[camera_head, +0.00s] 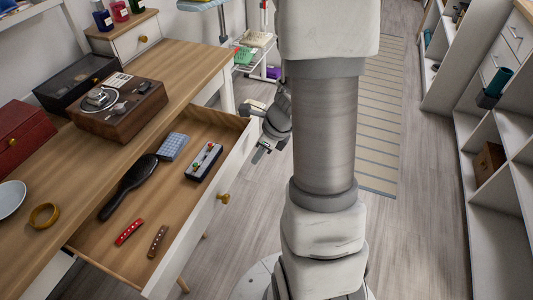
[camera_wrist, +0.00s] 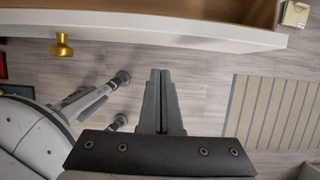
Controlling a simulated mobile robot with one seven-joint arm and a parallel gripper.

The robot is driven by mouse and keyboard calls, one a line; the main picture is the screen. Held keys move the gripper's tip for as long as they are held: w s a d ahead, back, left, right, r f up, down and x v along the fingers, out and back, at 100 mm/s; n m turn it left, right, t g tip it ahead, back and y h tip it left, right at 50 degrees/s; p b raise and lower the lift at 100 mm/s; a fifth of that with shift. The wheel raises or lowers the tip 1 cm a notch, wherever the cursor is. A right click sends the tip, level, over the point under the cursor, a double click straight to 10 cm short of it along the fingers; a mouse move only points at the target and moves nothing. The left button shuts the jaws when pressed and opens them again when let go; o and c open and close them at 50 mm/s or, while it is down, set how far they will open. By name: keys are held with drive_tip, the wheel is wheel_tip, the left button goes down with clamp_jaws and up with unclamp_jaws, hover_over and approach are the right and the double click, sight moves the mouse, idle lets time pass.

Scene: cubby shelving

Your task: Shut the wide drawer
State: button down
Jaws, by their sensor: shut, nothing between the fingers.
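The wide drawer (camera_head: 130,255) is pulled out from under the wooden desk at the left of the head view. Its white front carries a brass knob (camera_head: 223,198). In the wrist view the drawer's white front (camera_wrist: 180,34) runs along the top, with a brass knob (camera_wrist: 62,47) at the left. My gripper (camera_head: 262,152) is outside the drawer, by the far end of its front. In the wrist view the gripper's fingers (camera_wrist: 160,75) are together and empty, pointing toward the front. A gap seems to separate them, but contact cannot be judged surely.
The drawer holds a black hairbrush (camera_head: 130,185), a blue keypad-like item (camera_head: 172,147), a switch box (camera_head: 204,162) and two small bars. A record-player-like box (camera_head: 118,105) stands on the desk. White cubby shelving (camera_head: 500,205) is at the right; floor with a striped rug (camera_head: 380,120) lies between.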

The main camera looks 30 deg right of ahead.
sight(240, 157)
drive_tip(key=shift+w+a+r, duration=0.15)
drive_tip(key=shift+w+a, duration=0.75)
drive_tip(key=shift+w, duration=0.3)
drive_tip(key=shift+w+a+r, duration=0.1)
drive_tip(key=shift+w+a, duration=0.2)
drive_tip(key=shift+w, duration=0.05)
drive_tip(key=w+a+p, duration=0.3)
drive_tip(key=w+a, duration=0.1)
drive_tip(key=w, duration=0.1)
drive_tip(key=w+a+p, duration=0.4)
drive_tip(key=w, duration=0.2)
drive_tip(key=w+a+p, duration=0.3)
drive_tip(key=w+a, duration=0.1)
drive_tip(key=w, duration=0.2)
drive_tip(key=shift+a+p, duration=0.1)
drive_tip(key=shift+p, duration=0.3)
drive_tip(key=shift+s, duration=0.15)
